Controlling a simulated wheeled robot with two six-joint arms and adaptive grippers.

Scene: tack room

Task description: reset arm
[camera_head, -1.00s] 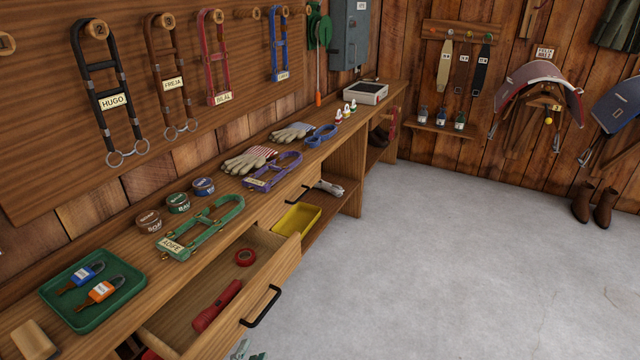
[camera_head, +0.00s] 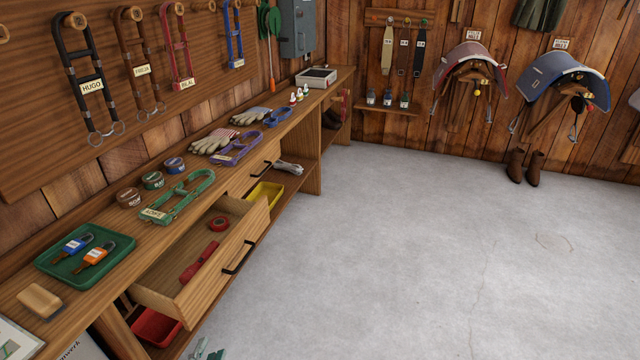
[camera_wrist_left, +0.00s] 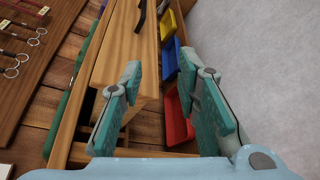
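My left gripper (camera_head: 208,350) shows only as teal-grey fingertips at the bottom edge of the head view, low over the floor beside the bench. In the left wrist view its two teal fingers (camera_wrist_left: 165,98) are spread wide with nothing between them. Beyond them are the bench woodwork and several bins. My right gripper is in neither view.
An open drawer (camera_head: 190,300) juts from the bench, holding red tape (camera_head: 219,223) and a red item (camera_head: 199,262). A red bin (camera_head: 156,326) sits below. A green tray (camera_head: 62,268) with two padlocks and a green halter (camera_head: 180,202) lie on top. Floor right is clear.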

